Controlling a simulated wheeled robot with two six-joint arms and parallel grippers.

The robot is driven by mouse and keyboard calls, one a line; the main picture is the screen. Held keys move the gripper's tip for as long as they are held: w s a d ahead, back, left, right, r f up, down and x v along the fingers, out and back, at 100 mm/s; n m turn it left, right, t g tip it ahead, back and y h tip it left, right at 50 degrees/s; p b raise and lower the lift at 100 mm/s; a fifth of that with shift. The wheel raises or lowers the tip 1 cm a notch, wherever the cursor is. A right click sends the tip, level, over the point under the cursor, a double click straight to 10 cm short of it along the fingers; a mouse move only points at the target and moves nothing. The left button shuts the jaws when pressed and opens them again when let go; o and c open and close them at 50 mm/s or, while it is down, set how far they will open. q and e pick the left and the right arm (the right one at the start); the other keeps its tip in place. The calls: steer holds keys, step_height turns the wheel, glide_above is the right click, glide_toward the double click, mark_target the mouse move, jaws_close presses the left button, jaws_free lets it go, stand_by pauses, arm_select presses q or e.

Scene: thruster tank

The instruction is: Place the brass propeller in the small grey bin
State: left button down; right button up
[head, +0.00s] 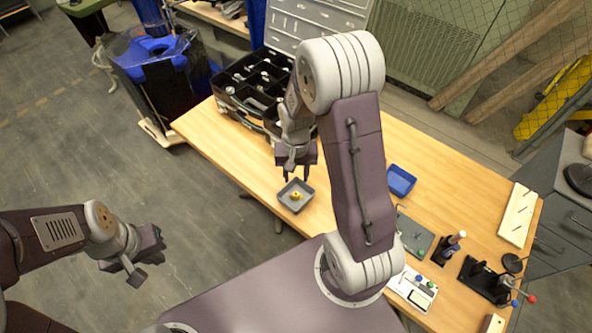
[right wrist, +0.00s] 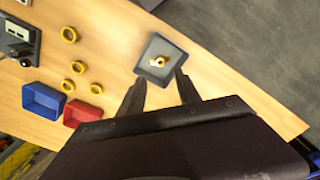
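The small grey bin (head: 284,198) stands on the wooden table near its left front edge. The brass propeller (head: 295,195) lies inside it, small and gold; both also show in the right wrist view, the bin (right wrist: 147,69) around the propeller (right wrist: 158,61). My right gripper (head: 296,180) is above and just behind the bin, its two fingers apart with nothing between them. In the right wrist view its fingers (right wrist: 161,77) point toward the bin, clear of the propeller. My left gripper (head: 147,270) hangs over the floor at the left, empty, with its fingers apart.
A black compartment case (head: 235,100) stands at the table's back left. A blue bin (head: 401,181) is to the right; the right wrist view shows a red bin (right wrist: 82,114) and several yellow rings (right wrist: 69,34). A tool fixture (head: 487,280) stands further right. Table around the grey bin is clear.

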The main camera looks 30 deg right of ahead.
steer(key=s+a+r+n+t, duration=0.1)
steer(key=s+a+r+n, duration=0.3)
steer(key=s+r, duration=0.2)
steer(key=shift+s+a+r+n, duration=0.15)
steer(key=shift+s+a+n, duration=0.2)
steer(key=shift+s, duration=0.75)
